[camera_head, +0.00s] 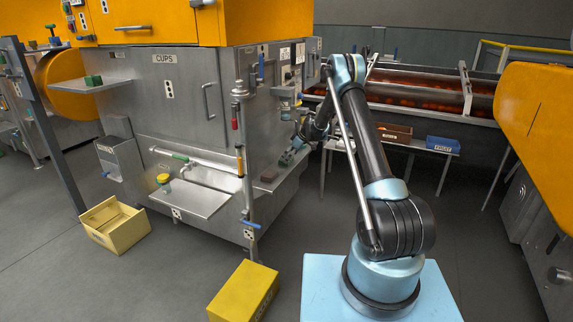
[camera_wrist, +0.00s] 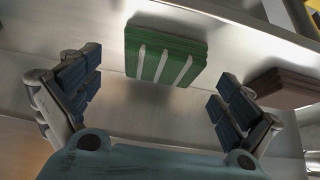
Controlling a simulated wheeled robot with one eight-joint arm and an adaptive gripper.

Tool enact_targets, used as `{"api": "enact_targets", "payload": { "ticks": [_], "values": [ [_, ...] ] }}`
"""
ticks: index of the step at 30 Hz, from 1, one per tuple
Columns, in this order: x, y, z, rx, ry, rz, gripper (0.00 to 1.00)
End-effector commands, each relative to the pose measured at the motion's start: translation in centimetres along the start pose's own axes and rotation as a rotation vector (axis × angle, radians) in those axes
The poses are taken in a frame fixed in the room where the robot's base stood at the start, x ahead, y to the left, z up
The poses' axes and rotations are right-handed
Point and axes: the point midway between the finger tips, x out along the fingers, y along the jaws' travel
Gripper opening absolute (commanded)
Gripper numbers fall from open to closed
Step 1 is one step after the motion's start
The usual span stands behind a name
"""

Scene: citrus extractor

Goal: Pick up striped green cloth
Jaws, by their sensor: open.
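The striped green cloth (camera_wrist: 165,57) shows in the wrist view as a folded green block with white stripes, resting on a metal shelf (camera_wrist: 55,75). My gripper (camera_wrist: 152,97) is open, with its two blue-padded fingers spread to the left and right. The cloth lies ahead of the fingertips, roughly centred between them, and nothing is held. In the head view my gripper (camera_head: 292,155) is small and reaches over a side shelf of the steel machine. I cannot clearly make out the striped cloth there.
A brown block (camera_wrist: 287,88) lies on the shelf right of the cloth; it also shows in the head view (camera_head: 269,174). A vertical post (camera_head: 241,150) stands left of my arm. A yellow box (camera_head: 244,291) and an open crate (camera_head: 117,226) are on the floor.

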Motion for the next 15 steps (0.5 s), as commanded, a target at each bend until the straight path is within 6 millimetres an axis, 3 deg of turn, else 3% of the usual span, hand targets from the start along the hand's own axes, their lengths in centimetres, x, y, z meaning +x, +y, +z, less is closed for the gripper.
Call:
{"api": "enact_targets", "payload": {
  "ticks": [4,11,15],
  "values": [
    [1.42,0.05,0.02,0.001,0.000,0.001,0.98],
    [1.55,0.06,0.04,0.001,0.000,0.001,0.98],
    [1.54,0.07,0.04,0.001,0.000,0.001,0.67]
  ]
}}
